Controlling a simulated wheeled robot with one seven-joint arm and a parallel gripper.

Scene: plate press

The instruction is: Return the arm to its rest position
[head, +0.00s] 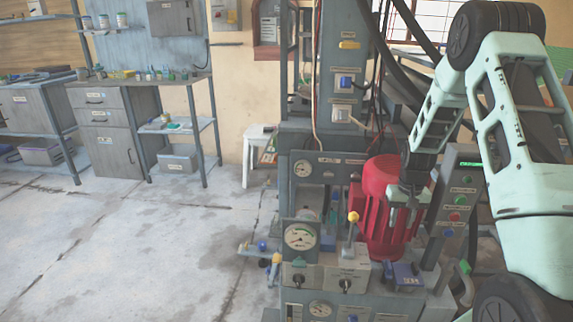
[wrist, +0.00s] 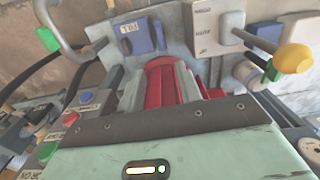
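My arm, pale green with dark joints, fills the right of the head view. My gripper (head: 404,212) hangs from it, pointing down, in front of the red ribbed motor housing (head: 380,178) of the press. Its two grey fingers look apart with nothing held between them. In the wrist view my gripper (wrist: 170,85) points at the machine, and the red ribbed housing (wrist: 168,80) shows between the fingers. Whether the gripper touches the housing I cannot tell.
The press (head: 310,170) has a yellow-knobbed lever (head: 353,217), a gauge (head: 300,236), and a blue box (head: 407,274) below my gripper. A button panel (head: 460,200) stands close beside my arm. The floor (head: 150,250) at left is clear; a workbench (head: 140,85) stands behind it.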

